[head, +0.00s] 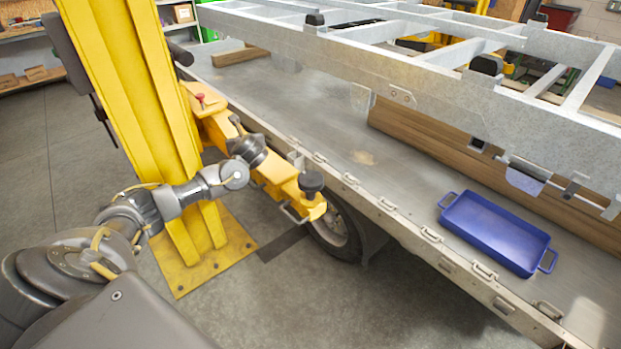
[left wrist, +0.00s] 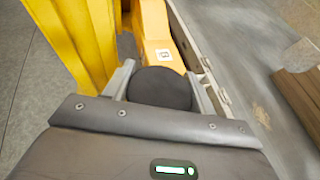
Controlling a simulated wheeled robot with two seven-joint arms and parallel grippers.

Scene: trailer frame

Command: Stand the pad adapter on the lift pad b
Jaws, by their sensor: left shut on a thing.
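My left gripper (head: 247,150) is over the yellow lift arm beside the yellow post. In the left wrist view the gripper (left wrist: 160,84) is shut on a dark round piece (left wrist: 160,90), which looks like the pad adapter. In the head view the gripper mostly hides the held piece, and I cannot tell whether it touches the arm below. A black round pad (head: 311,182) stands at the near end of the yellow arm; I cannot tell whether it is lift pad b. A small white label (left wrist: 163,54) shows on the yellow arm, its letter unclear. My right gripper is out of view.
The yellow post (head: 125,90) stands close left of the gripper. The trailer deck edge (head: 390,222) runs along the right, with a wheel (head: 335,222) below. A blue tray (head: 495,232) lies on the deck. A grey metal frame (head: 430,75) rests above wooden beams (head: 430,135).

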